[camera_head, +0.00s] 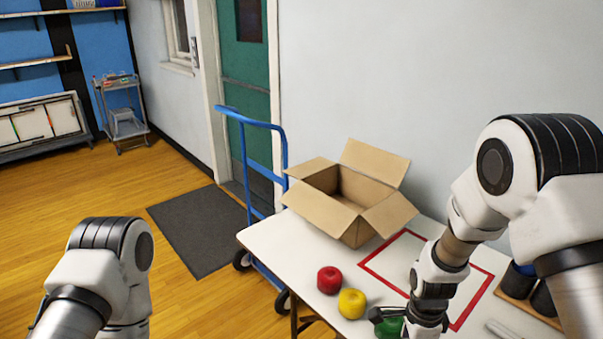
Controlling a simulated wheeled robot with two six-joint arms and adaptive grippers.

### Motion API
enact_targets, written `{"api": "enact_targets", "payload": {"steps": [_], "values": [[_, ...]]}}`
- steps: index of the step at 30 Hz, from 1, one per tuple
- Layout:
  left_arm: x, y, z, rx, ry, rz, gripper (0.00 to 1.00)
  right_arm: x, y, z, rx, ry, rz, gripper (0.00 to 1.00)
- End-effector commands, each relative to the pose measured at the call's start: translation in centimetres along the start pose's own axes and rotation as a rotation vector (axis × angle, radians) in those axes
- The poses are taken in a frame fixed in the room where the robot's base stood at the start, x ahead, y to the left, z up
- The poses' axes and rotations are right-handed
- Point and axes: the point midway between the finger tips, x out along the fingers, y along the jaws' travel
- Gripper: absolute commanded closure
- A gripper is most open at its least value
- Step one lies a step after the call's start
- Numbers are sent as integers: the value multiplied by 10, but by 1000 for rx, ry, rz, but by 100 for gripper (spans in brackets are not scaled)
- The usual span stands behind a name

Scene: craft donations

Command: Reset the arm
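My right arm reaches down over the white table from the right. Its dark gripper (398,322) is at the bottom of the view, at a green ball-like item (390,328). The gripper covers part of the green item, and I cannot tell whether its fingers touch or hold it. My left arm (100,270) is folded at the lower left, away from the table. Its gripper is outside the view. A red ball (329,280) and a yellow ball (351,303) lie on the table (290,240) left of the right gripper.
An open cardboard box (345,200) stands at the table's back, near a red square outline (380,256). A tray with dark cylinders (520,285) is at the right. A blue hand truck (250,160) stands beside the table. Open floor lies left, with a grey mat (200,230).

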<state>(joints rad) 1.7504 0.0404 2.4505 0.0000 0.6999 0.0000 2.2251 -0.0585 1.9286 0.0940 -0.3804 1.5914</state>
Motion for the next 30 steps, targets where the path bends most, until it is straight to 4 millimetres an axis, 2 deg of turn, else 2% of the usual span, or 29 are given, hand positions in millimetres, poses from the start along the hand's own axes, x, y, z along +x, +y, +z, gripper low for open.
{"api": "enact_targets", "payload": {"steps": [8,13,16,18,19,21,24,27,30], "values": [[0,0,0,1,1,0,13,64,67,-10,9,2,180,5],[0,0,0,0,0,0,13,112,133,-20,-96,-9,275,5],[1,0,0,0,0,0,13,146,193,-29,-324,-44,305,5],[0,0,0,0,0,0,13,160,231,-34,-584,-79,276,5],[0,0,0,0,0,0,13,163,241,-35,-705,-89,249,5],[0,0,0,1,0,0,13,162,247,-36,-984,-86,154,5],[0,0,0,0,0,0,13,156,231,-35,-1316,-28,15,5],[0,0,0,0,0,0,13,156,212,-34,-1516,37,-67,5],[0,0,0,0,0,0,13,156,208,-34,-1593,53,-79,5]]}}
